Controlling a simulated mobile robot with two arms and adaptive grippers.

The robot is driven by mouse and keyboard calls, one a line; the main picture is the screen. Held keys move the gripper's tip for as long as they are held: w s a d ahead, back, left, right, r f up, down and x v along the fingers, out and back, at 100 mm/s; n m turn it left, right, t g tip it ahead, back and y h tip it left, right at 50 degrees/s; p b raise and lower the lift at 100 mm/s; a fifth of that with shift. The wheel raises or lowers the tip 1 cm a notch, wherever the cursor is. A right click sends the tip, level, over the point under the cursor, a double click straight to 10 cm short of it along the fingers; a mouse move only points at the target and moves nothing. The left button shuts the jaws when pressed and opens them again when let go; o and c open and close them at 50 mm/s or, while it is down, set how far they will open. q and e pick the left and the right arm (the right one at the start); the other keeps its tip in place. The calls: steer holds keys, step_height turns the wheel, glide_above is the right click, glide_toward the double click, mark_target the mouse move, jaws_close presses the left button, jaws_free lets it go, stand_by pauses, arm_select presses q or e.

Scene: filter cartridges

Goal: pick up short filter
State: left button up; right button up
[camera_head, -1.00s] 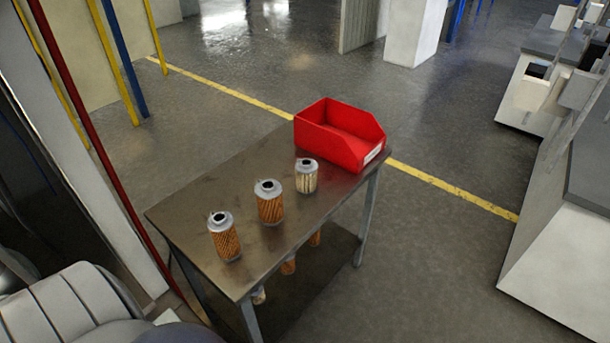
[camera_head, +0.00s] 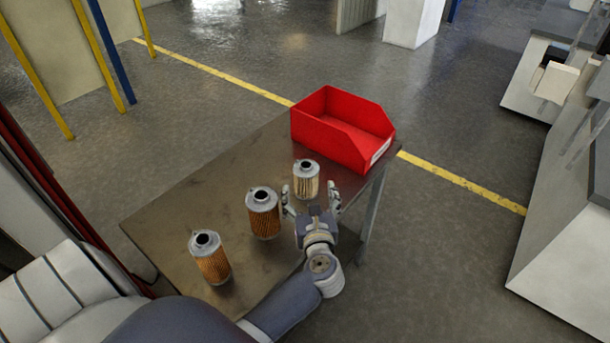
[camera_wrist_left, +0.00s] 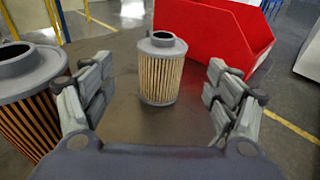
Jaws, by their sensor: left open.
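The short filter (camera_head: 306,180) has a grey cap and pale pleats and stands upright on the table near the red bin. It also shows in the left wrist view (camera_wrist_left: 161,75), centred ahead of the fingers. My left gripper (camera_head: 311,199) is open, with its fingers spread just in front of the short filter. In the left wrist view (camera_wrist_left: 160,95) one finger is on each side of the filter's line, with gaps on both sides. My right gripper does not show in these views.
Two taller orange filters stand on the table (camera_head: 165,215) to the left: the middle one (camera_head: 263,214) close beside my left gripper, the other (camera_head: 211,262) nearer the front. An open red bin (camera_head: 330,138) sits at the table's far end, behind the short filter.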

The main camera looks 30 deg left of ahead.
mark_target(306, 172)
arm_select(q)
steer(key=x, duration=0.4)
steer(key=shift+w+a+r+p, duration=0.1)
steer(key=shift+w+a+p, duration=0.05)
steer(key=shift+p, duration=0.25)
steer(key=p+x, duration=0.1)
steer(key=x, duration=0.3)
steer(key=shift+w+a, duration=0.1)
steer(key=shift+w, duration=0.15)
steer(key=shift+w+a+p, duration=0.25)
steer(key=shift+w+p, duration=0.05)
steer(key=c, duration=1.1)
